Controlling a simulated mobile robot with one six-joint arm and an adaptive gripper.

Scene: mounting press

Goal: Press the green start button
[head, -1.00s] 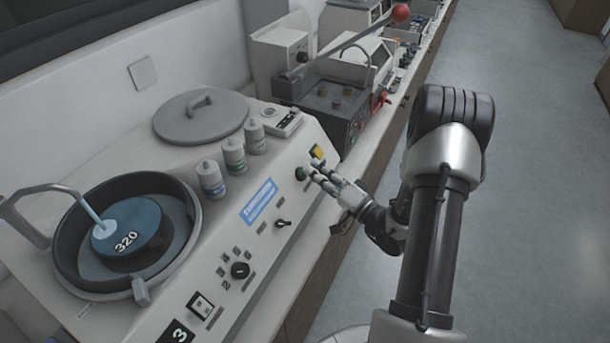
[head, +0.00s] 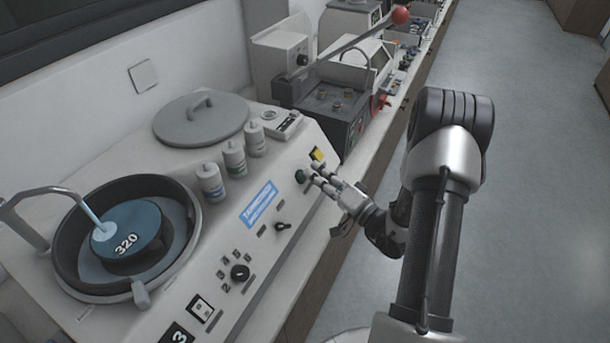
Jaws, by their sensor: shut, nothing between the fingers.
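The green button (head: 300,176) is on the sloping front panel of the grey-white machine (head: 215,262), near its right end. A yellow switch (head: 317,154) sits just above and right of it. My gripper (head: 317,176) is shut and empty. Its fingertips point left at the green button and lie very close to its right side in the head view. I cannot tell whether they touch it. The button's left part shows clearly.
A round bowl (head: 68,262) with a blue disc marked 320 is on the left. Several white bottles (head: 234,158) and a grey lid (head: 200,118) stand on the machine top. A dark box (head: 335,112) with a red-knobbed lever stands behind. The floor (head: 530,180) at right is open.

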